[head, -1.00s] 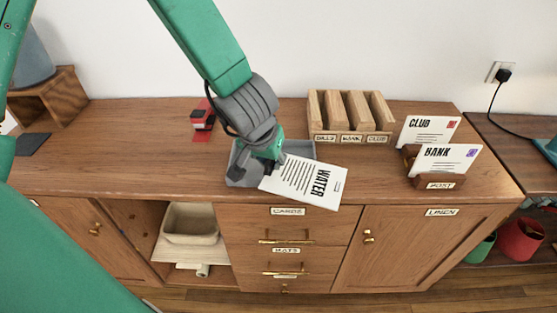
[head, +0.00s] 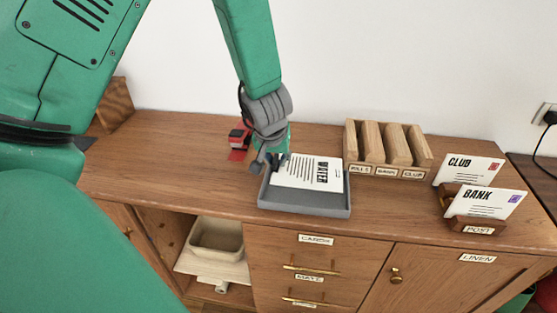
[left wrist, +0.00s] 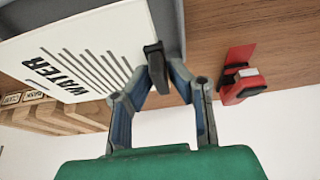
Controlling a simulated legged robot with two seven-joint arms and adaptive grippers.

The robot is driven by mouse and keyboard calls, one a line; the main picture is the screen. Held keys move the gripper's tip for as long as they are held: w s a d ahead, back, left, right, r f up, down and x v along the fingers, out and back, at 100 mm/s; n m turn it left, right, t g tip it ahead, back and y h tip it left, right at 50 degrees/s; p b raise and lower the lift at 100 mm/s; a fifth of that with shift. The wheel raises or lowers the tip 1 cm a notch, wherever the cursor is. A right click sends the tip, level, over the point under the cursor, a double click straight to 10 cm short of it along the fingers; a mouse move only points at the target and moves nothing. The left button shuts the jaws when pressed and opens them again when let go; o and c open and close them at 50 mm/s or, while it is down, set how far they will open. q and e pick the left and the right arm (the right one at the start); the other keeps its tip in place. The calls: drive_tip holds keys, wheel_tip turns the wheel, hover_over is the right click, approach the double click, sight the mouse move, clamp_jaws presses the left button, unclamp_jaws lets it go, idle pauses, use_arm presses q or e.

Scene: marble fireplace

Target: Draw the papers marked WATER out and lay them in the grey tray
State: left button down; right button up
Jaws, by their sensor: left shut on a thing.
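The white paper marked WATER (head: 309,172) is over the grey tray (head: 305,201), within its outline in the head view. In the left wrist view the paper (left wrist: 75,55) reaches the fingertips, with the tray's grey wall (left wrist: 172,22) behind it. My left gripper (head: 270,163) is shut on the paper's left edge; it also shows in the left wrist view (left wrist: 153,72). I cannot tell whether the paper touches the tray's floor. The papers marked CLUB (head: 466,170) and BANK (head: 486,202) stand in the wooden POST holder (head: 478,228). My right gripper is not in view.
A wooden rack with slots labelled BILLS, BANK and CLUB (head: 388,171) stands behind and right of the tray. A red-and-black object (head: 239,138) is behind my gripper. An open shelf holds a beige bin (head: 217,238). The sideboard top (head: 170,165) left of the tray is clear.

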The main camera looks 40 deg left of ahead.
sight(275, 187)
use_arm(q)
drive_tip(key=f+b, duration=0.3)
drive_tip(key=shift+a+f, duration=0.25)
drive_tip(key=shift+f, duration=0.05)
drive_tip(key=shift+d+f+b, duration=0.2)
drive_tip(key=shift+f+b, duration=0.95)
drive_tip(key=shift+f, duration=0.45)
drive_tip(key=c, duration=1.4)
unclamp_jaws()
wheel_tip(275, 187, up, 8)
drive_tip(key=p, duration=0.9)
